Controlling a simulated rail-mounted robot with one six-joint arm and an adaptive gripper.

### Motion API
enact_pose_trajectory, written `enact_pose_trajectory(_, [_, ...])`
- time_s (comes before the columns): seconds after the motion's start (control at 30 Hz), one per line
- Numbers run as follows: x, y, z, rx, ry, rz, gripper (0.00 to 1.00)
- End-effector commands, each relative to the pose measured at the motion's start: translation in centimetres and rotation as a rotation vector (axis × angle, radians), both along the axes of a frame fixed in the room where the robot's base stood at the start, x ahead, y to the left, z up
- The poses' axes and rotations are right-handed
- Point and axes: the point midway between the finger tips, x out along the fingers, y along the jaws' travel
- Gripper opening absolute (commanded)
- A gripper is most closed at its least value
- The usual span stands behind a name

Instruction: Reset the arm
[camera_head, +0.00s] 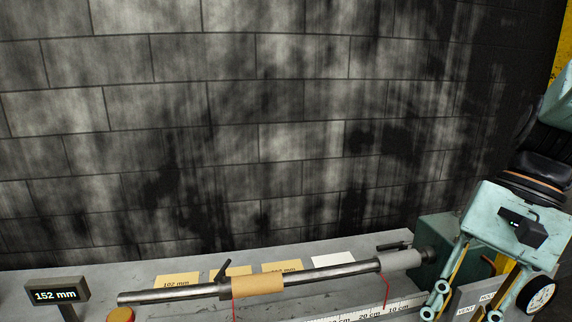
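My mint-green arm comes in from the right edge. My gripper (462,314) points down at the lower right. Its two fingers stand apart, with their tips close to the bottom edge of the picture. I see nothing held between them. A grey panel with small labels shows behind the fingers. The gripper is to the right of the steel shaft and its grey end block. Whether the fingertips touch anything below cannot be told.
A long steel shaft (330,272) with a tan roll (258,286) lies along the grey bench (118,275). A 152 mm display (56,295) stands at left. A white scale (372,314) runs in front. A dial gauge (541,296) is beside the gripper. A dark block wall stands behind.

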Motion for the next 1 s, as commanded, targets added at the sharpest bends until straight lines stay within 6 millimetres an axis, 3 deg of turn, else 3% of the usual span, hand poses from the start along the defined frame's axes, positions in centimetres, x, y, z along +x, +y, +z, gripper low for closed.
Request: enact_pose_trajectory(1.0, [-4.3, 3.4, 4.7, -0.283, -0.379, 0.457, 0.23])
